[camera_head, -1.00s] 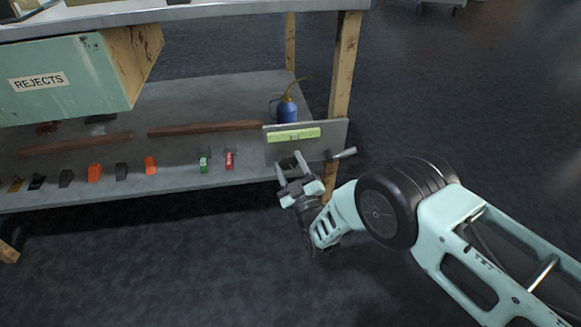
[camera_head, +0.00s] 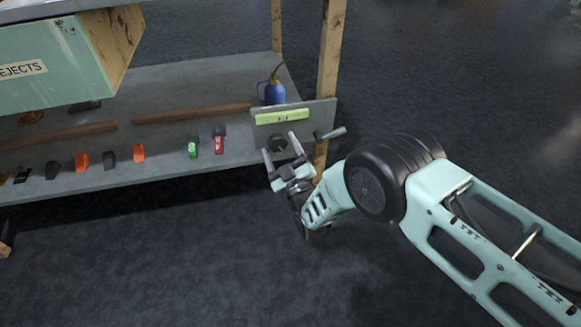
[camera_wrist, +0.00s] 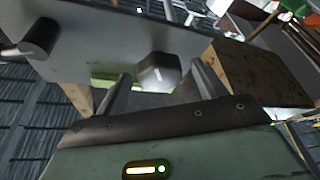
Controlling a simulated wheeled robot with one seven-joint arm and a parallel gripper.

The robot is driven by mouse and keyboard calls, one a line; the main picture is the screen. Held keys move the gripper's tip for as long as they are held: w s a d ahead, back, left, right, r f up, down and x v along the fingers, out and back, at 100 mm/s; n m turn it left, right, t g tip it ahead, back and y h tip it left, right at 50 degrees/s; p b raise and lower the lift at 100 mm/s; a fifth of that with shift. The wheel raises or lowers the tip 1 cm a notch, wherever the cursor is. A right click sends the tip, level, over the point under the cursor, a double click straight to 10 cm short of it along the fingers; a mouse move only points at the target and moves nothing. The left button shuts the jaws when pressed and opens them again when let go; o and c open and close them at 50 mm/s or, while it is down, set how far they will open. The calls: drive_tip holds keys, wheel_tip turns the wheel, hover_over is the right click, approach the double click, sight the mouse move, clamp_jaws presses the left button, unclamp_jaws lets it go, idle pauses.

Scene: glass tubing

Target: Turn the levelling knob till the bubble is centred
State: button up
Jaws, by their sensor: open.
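A grey upright panel (camera_head: 322,113) is at the right end of the bench's lower shelf. It carries a yellow-green level vial (camera_head: 270,120) along its upper part; the bubble is too small to place. Below the vial is a dark, many-sided knob (camera_head: 278,145); in the wrist view the knob (camera_wrist: 158,72) has a white mark on its face. My gripper (camera_head: 279,144) is open in front of the panel. Its fingers (camera_wrist: 163,86) stand on either side of the knob, with visible gaps in the wrist view. I cannot tell how far they reach along it.
A lever handle (camera_head: 331,134) sticks out at the panel's right, near the wooden bench leg (camera_head: 331,60). A blue oil can (camera_head: 274,93) stands behind the panel. Several small clips and wooden bars lie on the shelf (camera_head: 190,83). The floor to the right is clear.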

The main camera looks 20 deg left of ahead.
drive_tip(key=p+v, duration=0.7)
drive_tip(key=v, duration=1)
drive_tip(key=shift+f, duration=0.1)
drive_tip(key=shift+w, duration=0.1)
